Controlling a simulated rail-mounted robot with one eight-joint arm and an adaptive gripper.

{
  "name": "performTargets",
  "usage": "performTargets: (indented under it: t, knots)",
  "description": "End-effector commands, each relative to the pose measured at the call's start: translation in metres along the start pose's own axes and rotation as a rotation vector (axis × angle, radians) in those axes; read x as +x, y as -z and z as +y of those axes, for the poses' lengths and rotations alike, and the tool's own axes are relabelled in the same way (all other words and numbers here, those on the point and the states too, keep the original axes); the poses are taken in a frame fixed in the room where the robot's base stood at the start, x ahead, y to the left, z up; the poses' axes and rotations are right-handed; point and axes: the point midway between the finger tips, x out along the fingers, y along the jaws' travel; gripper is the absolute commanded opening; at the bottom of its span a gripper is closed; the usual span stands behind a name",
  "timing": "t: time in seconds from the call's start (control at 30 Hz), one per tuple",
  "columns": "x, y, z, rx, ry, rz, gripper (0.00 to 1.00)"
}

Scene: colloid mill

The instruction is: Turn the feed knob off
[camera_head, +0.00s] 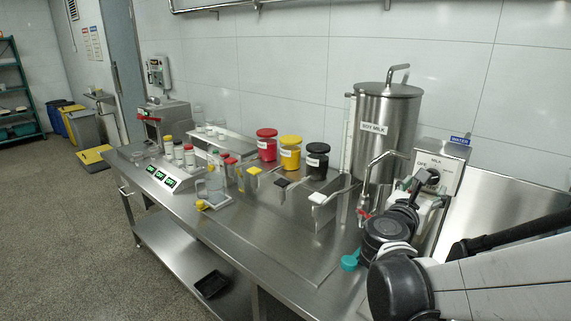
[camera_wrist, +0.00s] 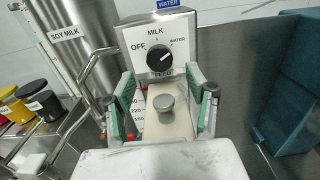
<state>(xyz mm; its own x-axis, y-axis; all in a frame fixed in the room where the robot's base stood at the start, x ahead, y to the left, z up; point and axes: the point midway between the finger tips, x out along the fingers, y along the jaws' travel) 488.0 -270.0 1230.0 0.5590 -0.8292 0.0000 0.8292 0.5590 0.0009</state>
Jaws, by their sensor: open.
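The feed knob (camera_wrist: 160,58) is a round black dial on the front of a light metal control box (camera_wrist: 185,31). OFF is printed at its left, MILK above, WATER at its right and FEED below. Its pale pointer mark seems to lean to the upper right, toward WATER. My gripper (camera_wrist: 162,88) is open, with green-padded fingers apart at the left and right, below and in front of the knob. Nothing is between the fingertips, and I see no contact with the knob.
A silver round knob (camera_wrist: 167,103) on a pale body sits below the dial. The steel SOY MILK tank (camera_head: 388,120) with its bent spout stands left of the box. Red (camera_head: 267,145), yellow (camera_head: 290,152) and black (camera_head: 317,161) jars stand along the wall.

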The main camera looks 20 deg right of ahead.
Motion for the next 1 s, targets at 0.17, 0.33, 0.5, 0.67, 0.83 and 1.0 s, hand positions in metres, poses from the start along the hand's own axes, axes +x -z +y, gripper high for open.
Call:
performTargets:
  t: [0.17,0.33,0.5,0.67,0.83,1.0]
  knots:
    - [0.032,0.0,-0.001,0.0,0.003,0.0,0.52]
    - [0.051,-0.001,0.0,-0.001,0.002,0.0,0.52]
    - [0.059,0.0,0.0,-0.001,-0.001,0.0,0.52]
    - [0.06,0.0,0.0,-0.001,-0.001,0.0,0.52]
    - [0.06,0.0,0.0,-0.001,-0.001,0.0,0.45]
    - [0.06,0.0,0.0,-0.001,-0.001,0.0,0.22]
